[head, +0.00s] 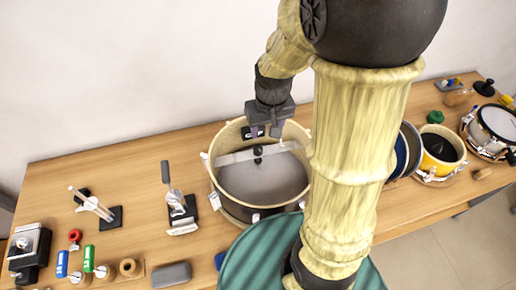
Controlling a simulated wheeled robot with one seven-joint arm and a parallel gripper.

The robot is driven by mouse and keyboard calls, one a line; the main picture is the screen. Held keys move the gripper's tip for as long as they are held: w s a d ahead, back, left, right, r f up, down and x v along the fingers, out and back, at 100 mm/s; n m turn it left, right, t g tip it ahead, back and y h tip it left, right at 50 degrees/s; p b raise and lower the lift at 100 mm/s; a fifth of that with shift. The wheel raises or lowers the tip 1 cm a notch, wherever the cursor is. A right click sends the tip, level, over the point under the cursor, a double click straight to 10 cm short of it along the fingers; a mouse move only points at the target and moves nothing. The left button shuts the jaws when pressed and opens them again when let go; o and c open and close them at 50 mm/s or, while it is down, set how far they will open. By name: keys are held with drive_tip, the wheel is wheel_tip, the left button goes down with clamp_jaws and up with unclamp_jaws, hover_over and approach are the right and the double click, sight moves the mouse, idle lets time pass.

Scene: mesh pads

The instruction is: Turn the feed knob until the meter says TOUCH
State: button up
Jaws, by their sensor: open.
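A round drum-like pan (232,205) with a cream rim and grey floor stands on the table. A pale flat bar (285,147) crosses it. A small black knob (258,151) sits at the middle of the bar; it looks like the feed knob. A small dark panel with pale letters (252,132), perhaps the meter, shows by the pan's far rim; its words are too small to read. My gripper (268,128) is open, pointing down above the far side of the pan, a little above the knob and apart from it. My arm hides the pan's right edge.
A clamp-like stand (178,205) is left of the pan. Blue and green cylinders (62,264) and a grey block (171,275) lie at the front left. A yellow drum (440,150) and a snare drum (497,124) stand right. A green round surface (245,262) is in front.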

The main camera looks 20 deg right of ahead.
drive_tip(key=n+g, duration=0.1)
hover_over(258, 149)
wheel_tip(258, 149, down, 3)
drive_tip(key=shift+w+r+b, duration=0.1)
drive_tip(key=shift+r+b, duration=0.05)
drive_tip(key=shift+b, duration=0.3)
wheel_tip(258, 149, down, 18)
drive_tip(key=p, duration=0.3)
drive_tip(key=shift+r, duration=0.25)
drive_tip(key=c, duration=1)
drive_tip(key=shift+m, duration=0.3)
